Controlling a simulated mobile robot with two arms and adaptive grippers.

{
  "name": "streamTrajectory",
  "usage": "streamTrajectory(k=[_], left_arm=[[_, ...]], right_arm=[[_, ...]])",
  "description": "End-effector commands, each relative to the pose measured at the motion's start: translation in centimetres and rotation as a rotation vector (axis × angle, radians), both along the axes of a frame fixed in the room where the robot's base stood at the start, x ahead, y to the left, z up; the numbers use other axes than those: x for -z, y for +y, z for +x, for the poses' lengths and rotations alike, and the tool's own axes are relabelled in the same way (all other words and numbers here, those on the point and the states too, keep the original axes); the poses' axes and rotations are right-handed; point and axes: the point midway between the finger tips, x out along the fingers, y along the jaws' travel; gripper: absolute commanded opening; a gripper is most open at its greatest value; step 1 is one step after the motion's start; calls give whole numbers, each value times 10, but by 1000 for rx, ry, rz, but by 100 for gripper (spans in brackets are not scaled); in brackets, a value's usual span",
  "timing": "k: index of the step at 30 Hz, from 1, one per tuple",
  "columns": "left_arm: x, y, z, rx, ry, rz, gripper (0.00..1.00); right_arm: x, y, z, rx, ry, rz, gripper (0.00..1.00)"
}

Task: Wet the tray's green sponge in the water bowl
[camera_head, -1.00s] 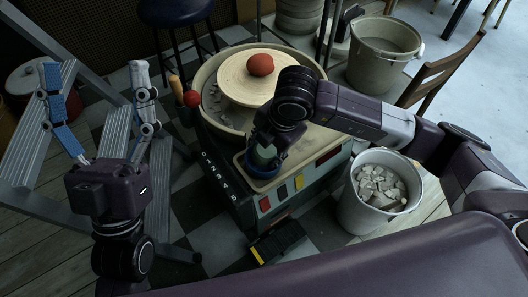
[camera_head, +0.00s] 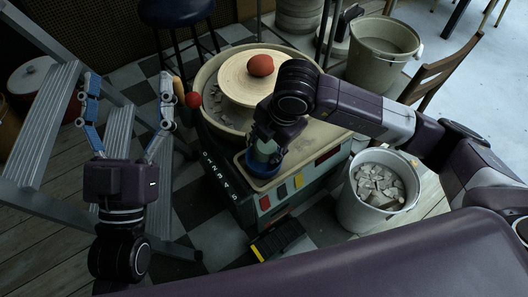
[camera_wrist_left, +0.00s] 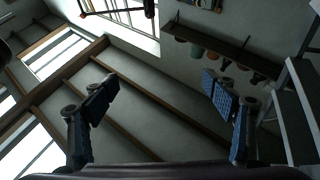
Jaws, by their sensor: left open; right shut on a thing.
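My right gripper (camera_head: 264,152) points down over the front left corner of the pottery wheel. It is shut on a small greenish thing (camera_head: 265,146), which looks like the green sponge and is partly hidden by the fingers. A blue thing (camera_head: 262,158), perhaps the water bowl, shows just below the fingers. I cannot tell whether they touch. A pale shallow tray (camera_head: 262,172) with a dark rim lies under it. My left gripper (camera_head: 126,100) is open and empty, fingers up, beside the stepladder. Its spread fingers also show in the left wrist view (camera_wrist_left: 160,110).
The wheel (camera_head: 225,80) carries a reddish-brown lump (camera_head: 261,65). A bucket of plaster pieces (camera_head: 378,188) stands right of it, and another bucket (camera_head: 384,50) behind. A stepladder (camera_head: 112,150) is at left, a stool (camera_head: 176,14) behind. A yellow-and-black pedal (camera_head: 277,240) lies in front.

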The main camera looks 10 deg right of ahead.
Motion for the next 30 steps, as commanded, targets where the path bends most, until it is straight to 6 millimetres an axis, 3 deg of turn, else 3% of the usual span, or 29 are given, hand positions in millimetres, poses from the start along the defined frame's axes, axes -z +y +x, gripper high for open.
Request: streamTrajectory(k=[30], left_arm=[[75, 2, 28, -22, 363, 101, 78]], right_arm=[[-23, 0, 0, 0, -1, 2, 24]])
